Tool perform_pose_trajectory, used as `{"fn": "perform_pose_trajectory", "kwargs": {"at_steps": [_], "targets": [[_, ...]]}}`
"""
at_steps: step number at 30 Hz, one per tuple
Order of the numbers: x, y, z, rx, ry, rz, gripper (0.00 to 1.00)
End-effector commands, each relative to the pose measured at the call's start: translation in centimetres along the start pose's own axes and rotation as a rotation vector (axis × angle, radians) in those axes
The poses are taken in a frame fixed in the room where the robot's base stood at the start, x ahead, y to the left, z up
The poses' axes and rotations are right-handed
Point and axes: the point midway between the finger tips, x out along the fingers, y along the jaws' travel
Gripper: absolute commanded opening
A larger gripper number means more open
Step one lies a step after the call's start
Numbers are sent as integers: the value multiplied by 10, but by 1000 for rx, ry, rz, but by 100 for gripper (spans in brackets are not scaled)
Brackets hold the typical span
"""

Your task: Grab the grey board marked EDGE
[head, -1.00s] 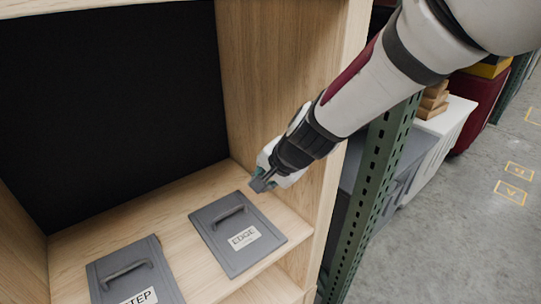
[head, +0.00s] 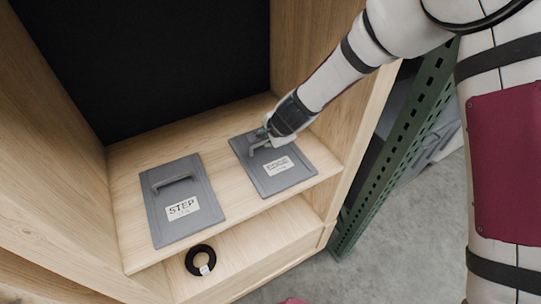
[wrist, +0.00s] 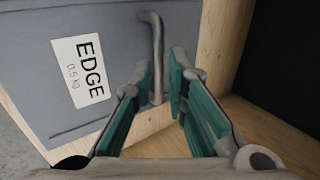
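The grey board marked EDGE (head: 286,183) lies flat on the right side of the wooden shelf, its white label facing up. In the wrist view the board (wrist: 28,62) fills the upper left. Its bent grey bar handle (wrist: 157,40) stands out from the board and reaches down between my fingers. My gripper (head: 264,133) is at the back end of the handle in the head view. In the wrist view my gripper (wrist: 160,76) is open, one teal-padded finger on each side of the handle's end, with a gap showing. Firm contact cannot be told.
A similar grey board marked STEP (head: 165,226) lies to the left on the same shelf (head: 228,214). A black ring (head: 190,264) with a tag is on the lower shelf. Wooden side walls and a dark back panel enclose the space. A green perforated post (head: 385,165) stands right.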

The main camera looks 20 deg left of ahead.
Motion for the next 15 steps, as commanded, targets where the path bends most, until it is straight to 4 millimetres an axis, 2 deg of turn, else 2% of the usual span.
{"fn": "perform_pose_trajectory", "kwargs": {"at_steps": [7, 15], "targets": [[14, 1, 0, 0, -1, 1, 14], [47, 2, -1, -1, -1, 1, 14]]}}
